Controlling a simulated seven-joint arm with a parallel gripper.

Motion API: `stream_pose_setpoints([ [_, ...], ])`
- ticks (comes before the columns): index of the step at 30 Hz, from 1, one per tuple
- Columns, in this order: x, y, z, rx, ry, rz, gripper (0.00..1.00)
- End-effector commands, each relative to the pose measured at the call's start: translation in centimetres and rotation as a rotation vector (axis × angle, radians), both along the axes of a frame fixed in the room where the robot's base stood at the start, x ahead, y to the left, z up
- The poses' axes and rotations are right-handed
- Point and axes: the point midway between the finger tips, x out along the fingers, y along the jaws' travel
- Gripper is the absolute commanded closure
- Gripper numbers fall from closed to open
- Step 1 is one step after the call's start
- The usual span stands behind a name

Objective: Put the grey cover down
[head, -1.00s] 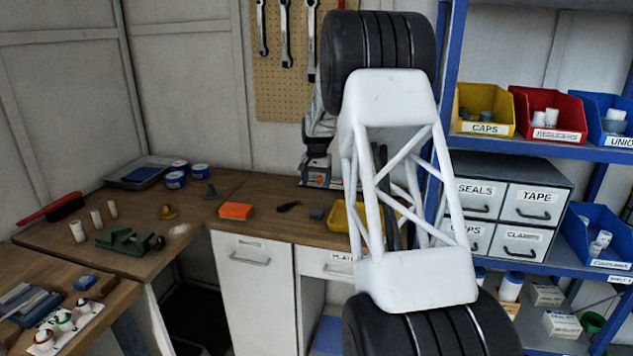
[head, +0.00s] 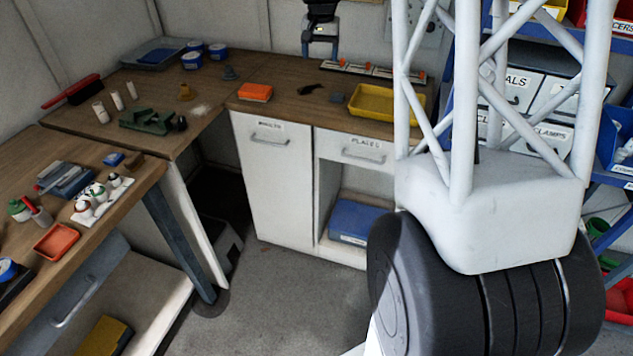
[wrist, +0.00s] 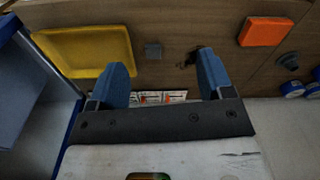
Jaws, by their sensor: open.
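My gripper (wrist: 163,62) is open in the wrist view, with two blue fingers apart and nothing between them. In the head view it (head: 320,48) appears small at the back, above or behind the bench.
A dark curved object (head: 309,88) lies close by. Blue-white tubs (head: 192,60) stand farther left. Blue shelving with bins is at the right.

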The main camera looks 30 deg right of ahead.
Motion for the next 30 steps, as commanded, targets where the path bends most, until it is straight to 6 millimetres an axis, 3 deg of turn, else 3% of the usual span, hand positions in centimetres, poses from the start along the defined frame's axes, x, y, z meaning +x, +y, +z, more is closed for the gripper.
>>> stream_pose_setpoints([
  [6,-5.4,4.8,2.7,-0.01,-0.023,0.077,0.26],
  [15,-13.2,10.4,4.9,-0.023,-0.052,0.18,0.26],
  [30,-27.1,17.7,5.4,-0.045,-0.101,0.351,0.26],
])
